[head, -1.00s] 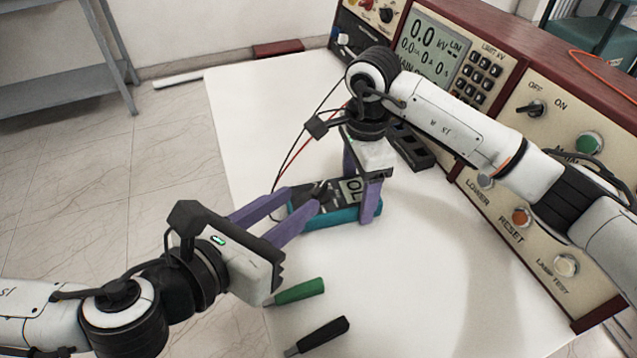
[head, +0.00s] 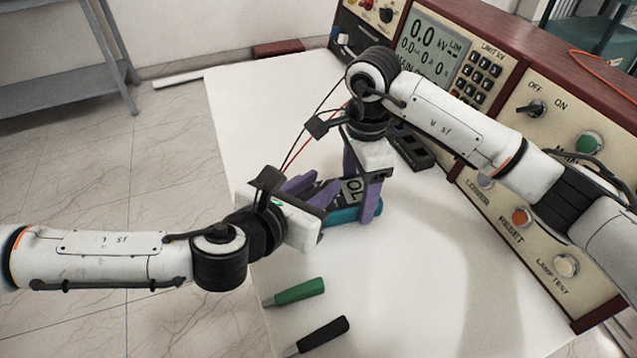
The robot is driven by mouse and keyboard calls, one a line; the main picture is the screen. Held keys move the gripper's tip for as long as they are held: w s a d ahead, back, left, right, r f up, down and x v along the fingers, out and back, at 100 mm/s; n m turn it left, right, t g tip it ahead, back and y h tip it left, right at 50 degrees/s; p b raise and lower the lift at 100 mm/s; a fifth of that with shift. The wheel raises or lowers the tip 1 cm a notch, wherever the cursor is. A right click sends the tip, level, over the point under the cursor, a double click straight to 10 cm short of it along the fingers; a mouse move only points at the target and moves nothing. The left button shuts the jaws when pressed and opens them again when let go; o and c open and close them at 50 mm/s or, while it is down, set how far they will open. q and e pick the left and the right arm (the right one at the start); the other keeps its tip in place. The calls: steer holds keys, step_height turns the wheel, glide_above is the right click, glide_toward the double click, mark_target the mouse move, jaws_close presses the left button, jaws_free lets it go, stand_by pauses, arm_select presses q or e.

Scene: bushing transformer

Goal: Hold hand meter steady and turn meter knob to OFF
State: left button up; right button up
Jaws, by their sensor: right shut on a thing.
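The hand meter, a dark-faced meter with a teal case (head: 343,214), lies on the white table. Its small display (head: 351,188) reads "OL". My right gripper (head: 366,205) points down from above with its purple fingers on either side of the meter's display end, shut on it. My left gripper (head: 318,186) reaches in from the left over the knob end of the meter. Its two purple fingers show with a gap between them. The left gripper's body hides much of the meter. The knob and its setting cannot be made out.
A green-handled probe (head: 296,291) and a black-handled probe (head: 320,337) lie near the table's front edge. A large test console (head: 480,75) with display, keys and buttons stands along the right. Red and black leads rise behind the meter. The table's front right is clear.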

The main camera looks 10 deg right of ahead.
arm_select(q)
jaws_close()
steer(key=shift+d+n+t+y, duration=0.1)
steer(key=shift+n+t+y, duration=0.2)
steer(key=shift+s+d+n+t+y, duration=0.1)
steer(key=shift+n+t+y, duration=0.3)
steer(key=shift+n+y, duration=0.15)
steer(key=n+t+y, duration=0.1)
steer(key=n+y, duration=0.1)
steer(key=shift+n+y, duration=0.25)
steer(key=shift+y, duration=0.1)
steer(key=shift+n+t+y, duration=0.5)
steer(key=shift+n+y, duration=1.8)
steer(key=shift+y, duration=0.3)
arm_select(e)
steer(key=shift+a, duration=0.1)
arm_select(q)
jaws_free()
